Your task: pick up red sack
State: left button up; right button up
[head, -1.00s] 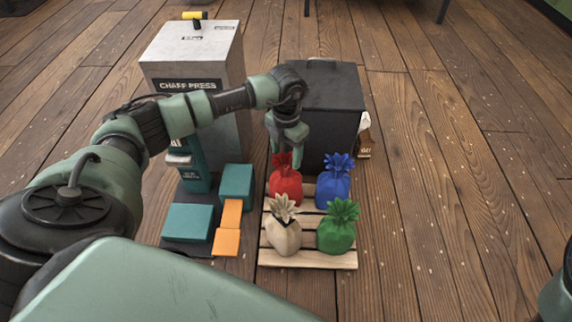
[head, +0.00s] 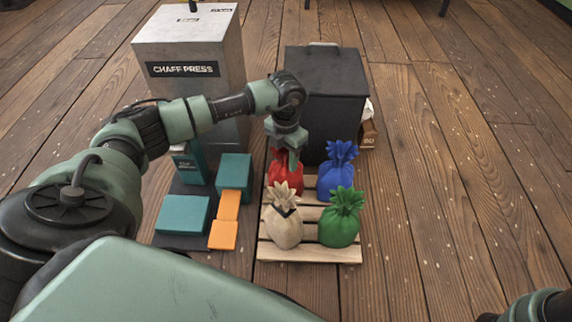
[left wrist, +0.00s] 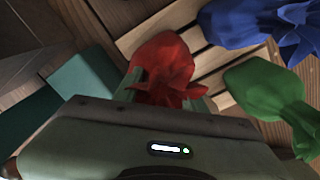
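The red sack (head: 286,180) stands at the back left of a wooden pallet (head: 310,253). My left gripper (head: 287,147) is over its top from above and hides part of its tied tuft. In the left wrist view the red sack (left wrist: 165,68) lies between the two spread fingers of my left gripper (left wrist: 168,92). The fingers stand on either side of its gathered top. I cannot tell whether they touch it. Part of my right arm shows at the bottom right corner of the head view; its gripper is out of view.
A blue sack (head: 337,178), a green sack (head: 339,226) and a cream sack (head: 284,225) share the pallet. A black bin (head: 335,105) stands close behind. A grey chaff press (head: 190,92) and teal and orange blocks (head: 182,215) are to the left. Floor at right is clear.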

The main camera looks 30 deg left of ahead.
pick_arm(q)
grip_shut()
dwell(0.8)
jog(key=shift+r, duration=0.1)
